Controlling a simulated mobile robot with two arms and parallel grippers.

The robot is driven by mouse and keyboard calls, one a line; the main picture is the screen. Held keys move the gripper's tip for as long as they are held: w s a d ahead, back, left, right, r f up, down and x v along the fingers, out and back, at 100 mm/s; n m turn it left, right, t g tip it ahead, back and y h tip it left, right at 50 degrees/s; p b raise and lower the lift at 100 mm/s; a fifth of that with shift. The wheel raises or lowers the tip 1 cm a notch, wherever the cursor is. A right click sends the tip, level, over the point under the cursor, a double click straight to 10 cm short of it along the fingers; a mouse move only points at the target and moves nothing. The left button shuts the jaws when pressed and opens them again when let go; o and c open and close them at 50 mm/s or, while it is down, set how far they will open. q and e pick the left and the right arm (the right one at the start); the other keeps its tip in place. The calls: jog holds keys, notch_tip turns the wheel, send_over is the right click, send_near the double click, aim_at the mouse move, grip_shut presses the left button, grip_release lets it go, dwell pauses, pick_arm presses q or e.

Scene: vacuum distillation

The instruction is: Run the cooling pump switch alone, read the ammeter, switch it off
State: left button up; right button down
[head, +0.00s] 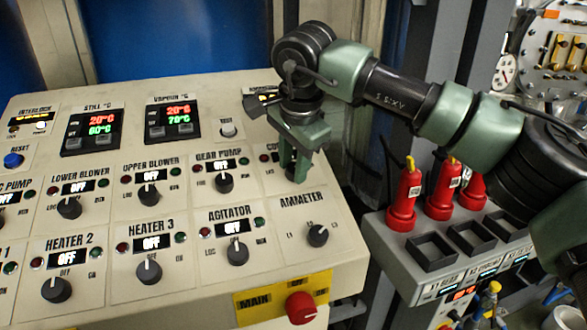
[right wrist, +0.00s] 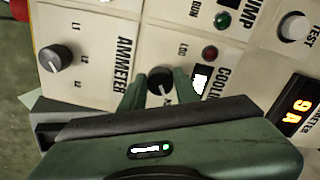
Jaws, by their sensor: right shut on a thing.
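The cooling pump switch is a black knob (right wrist: 160,82) on the cream panel, seen in the right wrist view beside a partly cut-off "COOLING" label. My right gripper (right wrist: 158,90) is shut on this knob, one green finger on each side. In the head view my right gripper (head: 298,172) reaches down to the panel and hides the knob. The ammeter display (right wrist: 297,106) shows orange characters, cut off at the edge in the right wrist view; in the head view my arm mostly covers it. The ammeter selector knob (head: 318,235) is below my gripper. My left gripper is out of view.
The gear pump knob (head: 223,183) and agitator knob (head: 238,252) are close on the left. A red main knob (head: 300,307) is at the lower edge. Red bottle-like items (head: 405,198) stand on a grey rack to the right. A test button (head: 228,129) is above.

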jog(key=shift+m, duration=0.5)
jog(key=c, duration=1)
grip_release()
jog(key=shift+w+d, duration=0.1)
jog(key=shift+c, duration=0.2)
jog(key=b+v, duration=0.2)
jog(key=v, duration=0.5)
jog(key=shift+r, duration=0.35)
